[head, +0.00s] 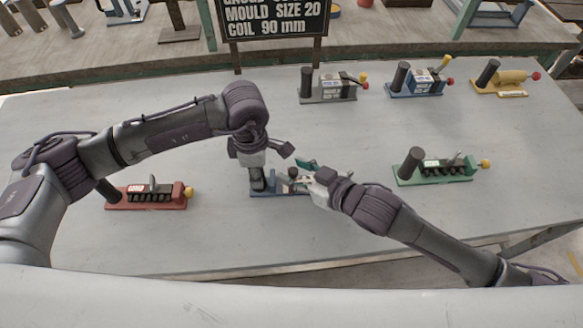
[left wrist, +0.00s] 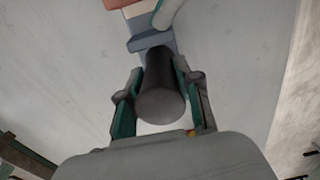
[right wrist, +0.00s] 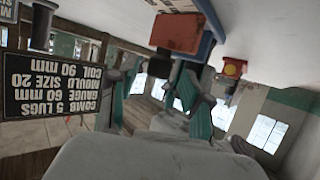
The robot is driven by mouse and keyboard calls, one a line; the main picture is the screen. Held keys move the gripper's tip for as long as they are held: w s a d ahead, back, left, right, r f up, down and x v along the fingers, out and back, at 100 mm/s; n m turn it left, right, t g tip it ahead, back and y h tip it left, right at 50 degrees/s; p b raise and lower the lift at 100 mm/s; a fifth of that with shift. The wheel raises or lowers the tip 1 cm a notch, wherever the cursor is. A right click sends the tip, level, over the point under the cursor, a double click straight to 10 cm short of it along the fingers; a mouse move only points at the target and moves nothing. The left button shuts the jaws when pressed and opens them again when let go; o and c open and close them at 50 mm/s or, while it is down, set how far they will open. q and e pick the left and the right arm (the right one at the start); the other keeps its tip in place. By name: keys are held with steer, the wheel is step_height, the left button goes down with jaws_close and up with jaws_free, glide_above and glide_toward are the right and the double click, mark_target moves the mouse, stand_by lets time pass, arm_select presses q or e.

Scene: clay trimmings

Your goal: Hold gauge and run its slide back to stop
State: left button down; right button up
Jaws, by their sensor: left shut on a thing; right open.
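The gauge with a blue base (head: 262,193) lies on the table's middle. My left gripper (head: 257,180) is shut on its dark upright post. In the left wrist view the post (left wrist: 160,88) sits between both fingers, with the blue base (left wrist: 150,40) beyond. My right gripper (head: 301,174) is open over the gauge's right part and hides much of it. In the right wrist view an orange-red block (right wrist: 178,32) is on the gauge, with a dark piece (right wrist: 160,65) between the open fingers. I cannot tell whether the fingers touch it, nor the slide's exact position.
A red-based gauge (head: 145,205) stands left and a green-based one (head: 435,180) right. Grey (head: 328,98), blue (head: 415,92) and yellow (head: 499,92) ones stand along the back. A black sign (head: 275,18) rises behind the table. The table between them is clear.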

steer(key=v, duration=1)
steer(key=shift+s, duration=0.2)
steer(key=shift+d, duration=0.15)
arm_select(q)
steer(key=c, duration=0.7)
jaws_free()
steer(key=shift+r, duration=0.1)
